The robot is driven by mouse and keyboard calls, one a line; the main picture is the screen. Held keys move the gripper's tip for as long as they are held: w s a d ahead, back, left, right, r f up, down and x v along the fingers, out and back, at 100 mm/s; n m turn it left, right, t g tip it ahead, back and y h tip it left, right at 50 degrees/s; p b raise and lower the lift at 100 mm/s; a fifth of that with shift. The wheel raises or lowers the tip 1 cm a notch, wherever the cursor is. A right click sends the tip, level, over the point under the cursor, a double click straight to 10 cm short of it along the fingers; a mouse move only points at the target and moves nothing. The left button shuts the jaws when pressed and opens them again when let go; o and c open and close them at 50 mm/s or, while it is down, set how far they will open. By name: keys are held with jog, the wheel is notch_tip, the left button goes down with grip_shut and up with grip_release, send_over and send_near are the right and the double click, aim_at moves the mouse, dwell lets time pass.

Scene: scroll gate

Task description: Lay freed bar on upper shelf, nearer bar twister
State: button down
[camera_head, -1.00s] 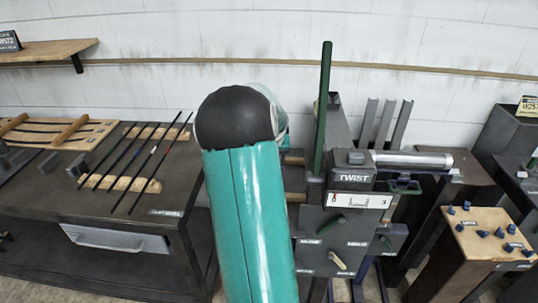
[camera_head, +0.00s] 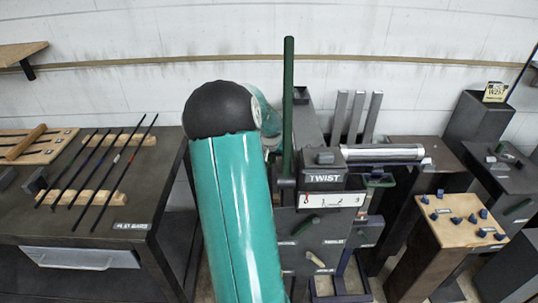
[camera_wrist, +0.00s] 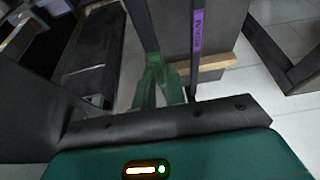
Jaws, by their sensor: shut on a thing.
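The bar twister (camera_head: 322,178) is a dark grey machine marked TWIST, with an upright green lever (camera_head: 288,105) and a white scale plate. It stands just right of my teal arm in the head view. A wooden wall shelf (camera_head: 18,54) shows at the upper left. In the wrist view my green gripper (camera_wrist: 166,82) is shut on a thin dark bar; its grip is hard to make out. A dark bar with a purple label (camera_wrist: 197,32) runs upright beside the fingers; I cannot tell whether it is the held one. My arm hides the gripper in the head view.
A dark table (camera_head: 150,205) at the left carries several thin bars (camera_head: 98,165) on wooden rests. A wooden-topped stand (camera_head: 460,222) with several blue pieces is at the right. A pale wooden piece (camera_wrist: 215,64) lies behind the labelled bar in the wrist view.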

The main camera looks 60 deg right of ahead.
jog(key=shift+w+a+f, duration=0.1)
jog(key=shift+a+f, duration=0.05)
jog(key=shift+f, duration=2.3)
jog(key=shift+d+f, duration=0.15)
jog(key=shift+d, duration=0.05)
jog(key=c, duration=1.4)
grip_release()
jog(key=shift+o, duration=0.2)
jog(key=shift+a, duration=0.1)
jog(key=v, duration=0.7)
jog(key=shift+r, duration=0.25)
